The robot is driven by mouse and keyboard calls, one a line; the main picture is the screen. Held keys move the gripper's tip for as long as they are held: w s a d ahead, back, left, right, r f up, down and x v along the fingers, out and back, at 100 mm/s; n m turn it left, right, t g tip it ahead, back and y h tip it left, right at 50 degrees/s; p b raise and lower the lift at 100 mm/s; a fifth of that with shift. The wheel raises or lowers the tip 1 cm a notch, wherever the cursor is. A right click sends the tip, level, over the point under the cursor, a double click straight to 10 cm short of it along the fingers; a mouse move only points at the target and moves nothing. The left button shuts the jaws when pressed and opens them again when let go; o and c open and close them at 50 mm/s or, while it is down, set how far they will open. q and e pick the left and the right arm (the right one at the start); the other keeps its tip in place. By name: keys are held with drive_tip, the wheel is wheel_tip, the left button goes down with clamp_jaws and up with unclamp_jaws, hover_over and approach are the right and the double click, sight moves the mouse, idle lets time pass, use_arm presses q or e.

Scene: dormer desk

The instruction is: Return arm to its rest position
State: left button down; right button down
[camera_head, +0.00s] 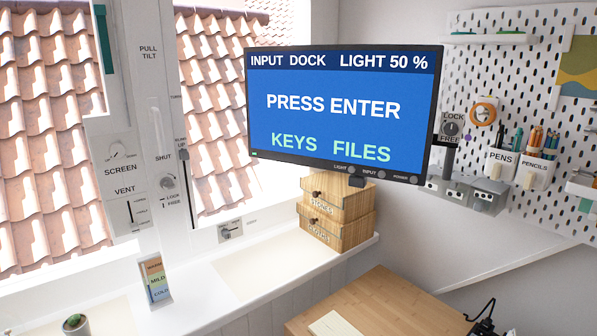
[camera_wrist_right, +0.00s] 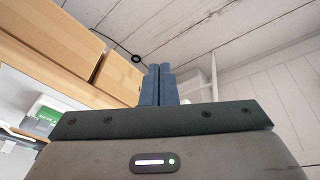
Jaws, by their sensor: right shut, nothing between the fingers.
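My right gripper (camera_wrist_right: 157,85) shows in the right wrist view, its two blue-grey fingers pressed together with nothing between them. Neither of my arms shows in the head view, and my left gripper is in no frame.
In the head view a monitor (camera_head: 340,112) on an arm reads "PRESS ENTER". Wooden drawers (camera_head: 338,212) stand on the white sill, above a wooden desk (camera_head: 385,300). A pegboard (camera_head: 480,75) hangs at right.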

drive_tip(key=s+d+f+g, duration=0.1)
drive_tip(key=s+f, duration=0.2)
drive_tip(key=f, duration=1)
drive_tip(key=s+d+f, duration=0.1)
drive_tip(key=s+f, duration=0.1)
drive_tip(key=f, duration=1)
drive_tip(key=s+d+f+g, duration=0.1)
drive_tip(key=s+f, duration=1.3)
drive_tip(key=s, duration=0.2)
drive_tip(key=shift+f, duration=0.15)
drive_tip(key=shift+s+m, duration=0.2)
drive_tip(key=shift+m, duration=0.1)
